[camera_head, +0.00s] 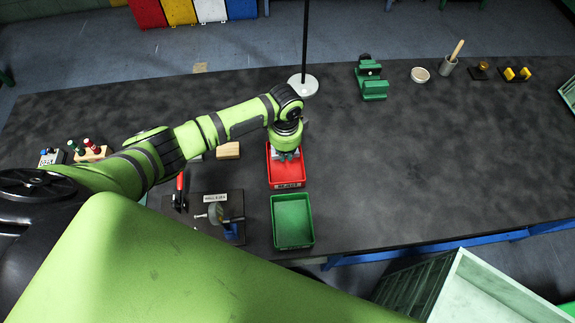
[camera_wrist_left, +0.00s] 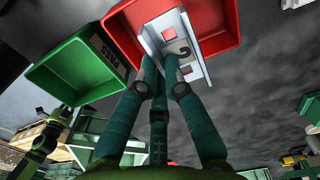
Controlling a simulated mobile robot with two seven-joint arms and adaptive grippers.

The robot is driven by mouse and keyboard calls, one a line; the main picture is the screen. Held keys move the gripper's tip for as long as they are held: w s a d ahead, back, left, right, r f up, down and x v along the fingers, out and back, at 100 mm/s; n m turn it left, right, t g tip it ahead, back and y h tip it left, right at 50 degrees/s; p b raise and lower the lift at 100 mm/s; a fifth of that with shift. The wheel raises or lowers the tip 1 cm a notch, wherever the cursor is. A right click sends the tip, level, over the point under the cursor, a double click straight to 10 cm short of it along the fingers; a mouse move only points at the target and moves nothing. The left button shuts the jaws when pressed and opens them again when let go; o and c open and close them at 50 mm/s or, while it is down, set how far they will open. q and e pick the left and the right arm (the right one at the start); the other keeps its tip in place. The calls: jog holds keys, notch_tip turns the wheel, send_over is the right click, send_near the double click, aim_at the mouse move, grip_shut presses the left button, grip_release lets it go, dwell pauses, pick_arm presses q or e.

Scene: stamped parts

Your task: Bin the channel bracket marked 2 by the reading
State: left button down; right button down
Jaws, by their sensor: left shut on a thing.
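The channel bracket (camera_wrist_left: 177,38) is pale metal with a dark 2 on it, seen in the wrist view. My left gripper (camera_head: 289,155) is shut on it; its fingers also show in the wrist view (camera_wrist_left: 160,72). The gripper points down over the red bin (camera_head: 288,184), labelled REJECT. In the wrist view the bracket overlaps the red bin (camera_wrist_left: 222,30); I cannot tell whether it touches the floor. The green bin (camera_head: 292,222) stands nearer me, empty; its PASS label shows in the wrist view (camera_wrist_left: 113,58).
A gauge fixture (camera_head: 222,212) with a label plate stands left of the green bin. A small display (camera_head: 48,157) and a wooden block with coloured handles (camera_head: 90,151) are far left. A pole stand (camera_head: 303,86) and green vise (camera_head: 371,80) stand behind.

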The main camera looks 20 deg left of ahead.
aim_at(286, 173)
pick_arm(q)
jog(key=shift+f+b, duration=1.1)
jog(key=shift+f, duration=0.8)
jog(key=shift+f+b, duration=1.85)
jog(key=shift+f, duration=0.7)
dwell(0.4)
jog(key=c, duration=1.3)
grip_release()
jog(key=shift+r, duration=0.1)
notch_tip(286, 173, up, 12)
jog(key=shift+f, duration=0.1)
jog(key=shift+s, duration=0.1)
